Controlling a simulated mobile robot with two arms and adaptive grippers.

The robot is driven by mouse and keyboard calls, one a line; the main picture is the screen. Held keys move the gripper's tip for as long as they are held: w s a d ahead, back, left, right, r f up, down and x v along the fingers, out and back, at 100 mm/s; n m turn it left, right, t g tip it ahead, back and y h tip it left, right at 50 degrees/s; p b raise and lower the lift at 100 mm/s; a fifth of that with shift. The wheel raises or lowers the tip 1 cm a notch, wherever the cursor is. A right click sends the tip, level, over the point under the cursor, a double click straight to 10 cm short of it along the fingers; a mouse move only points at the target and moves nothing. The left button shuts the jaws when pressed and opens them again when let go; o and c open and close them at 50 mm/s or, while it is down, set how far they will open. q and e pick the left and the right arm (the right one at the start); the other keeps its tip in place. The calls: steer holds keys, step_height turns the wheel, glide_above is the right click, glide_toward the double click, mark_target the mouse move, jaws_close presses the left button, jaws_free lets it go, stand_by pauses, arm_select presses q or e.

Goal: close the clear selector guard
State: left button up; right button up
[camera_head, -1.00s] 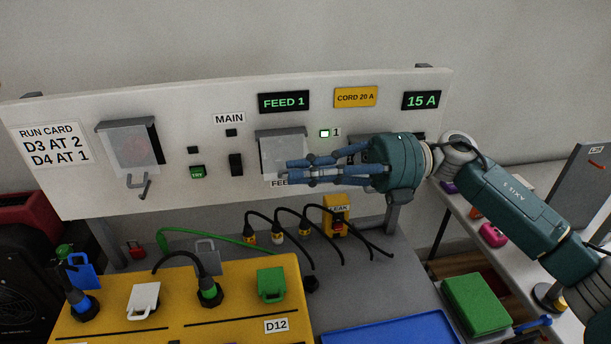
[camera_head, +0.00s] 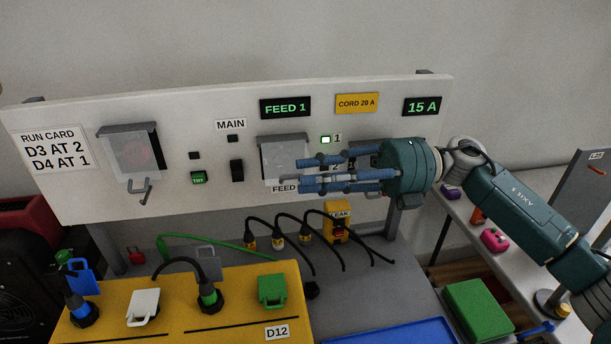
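The clear selector guard (camera_head: 279,160) is a pale see-through flap under a grey hood on the wall panel, above the FEED label. I cannot tell whether it lies flat against the panel. My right gripper (camera_head: 303,175) reaches in from the right, its blue fingers pointing left across the guard's lower right part. The fingers look spread one above another with nothing visible held, but their closing gap is not clear. They hide part of the guard and the number 2 area; contact cannot be told. My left gripper is out of view.
Another clear guard (camera_head: 133,155) with a padlock-like hook hangs at the panel's left. A black switch (camera_head: 237,170) sits left of the selector guard. Below are black cords, a yellow LEAK box (camera_head: 336,228) and a yellow case (camera_head: 240,300) with plugs. Bare wall lies above the panel.

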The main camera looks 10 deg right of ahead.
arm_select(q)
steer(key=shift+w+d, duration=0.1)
arm_select(e)
steer(key=d, duration=1)
